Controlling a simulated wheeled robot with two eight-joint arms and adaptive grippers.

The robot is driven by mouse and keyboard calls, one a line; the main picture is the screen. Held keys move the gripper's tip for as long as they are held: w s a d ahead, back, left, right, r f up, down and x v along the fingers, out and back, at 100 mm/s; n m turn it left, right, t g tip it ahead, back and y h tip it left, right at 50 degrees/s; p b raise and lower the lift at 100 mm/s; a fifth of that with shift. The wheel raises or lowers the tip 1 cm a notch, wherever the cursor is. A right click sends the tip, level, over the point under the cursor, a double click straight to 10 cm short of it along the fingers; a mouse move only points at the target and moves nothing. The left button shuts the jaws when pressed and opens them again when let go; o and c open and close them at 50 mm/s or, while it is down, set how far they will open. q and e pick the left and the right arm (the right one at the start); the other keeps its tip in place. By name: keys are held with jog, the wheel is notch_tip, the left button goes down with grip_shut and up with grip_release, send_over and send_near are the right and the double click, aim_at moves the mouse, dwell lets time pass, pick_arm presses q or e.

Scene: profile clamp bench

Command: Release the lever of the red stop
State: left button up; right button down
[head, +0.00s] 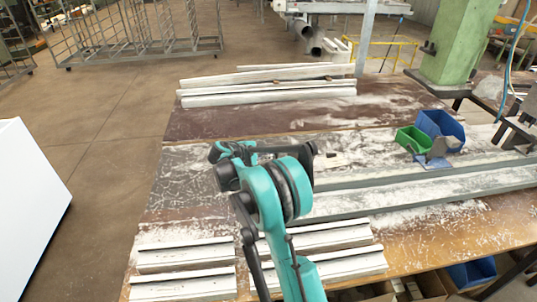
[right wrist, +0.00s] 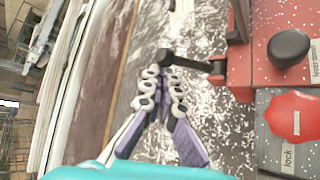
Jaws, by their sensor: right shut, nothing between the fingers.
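In the right wrist view the red stop (right wrist: 262,68) is at the right edge, partly cut off. A dark lever (right wrist: 192,63) reaches left from it and ends in a round black tip. My right gripper (right wrist: 164,76) is shut and empty. Its fingertips are together just below the lever's tip in the picture; I cannot tell whether they touch it. In the head view my teal right arm stands over the bench and hides most of the gripper and the stop. My left gripper is in neither view.
In the right wrist view a black knob (right wrist: 289,48) sits on the red block, and a red knob (right wrist: 296,113) sits on a grey block with a "lock" label. Pale profiles (head: 268,97) lie at the bench's back. Green (head: 413,138) and blue bins (head: 440,128) stand right.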

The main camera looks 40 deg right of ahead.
jog(key=shift+a, duration=0.1)
dwell(0.3)
jog(key=v, duration=1.1)
jog(key=shift+a+r, duration=0.2)
jog(key=shift+a, duration=0.1)
jog(key=shift+s, duration=0.15)
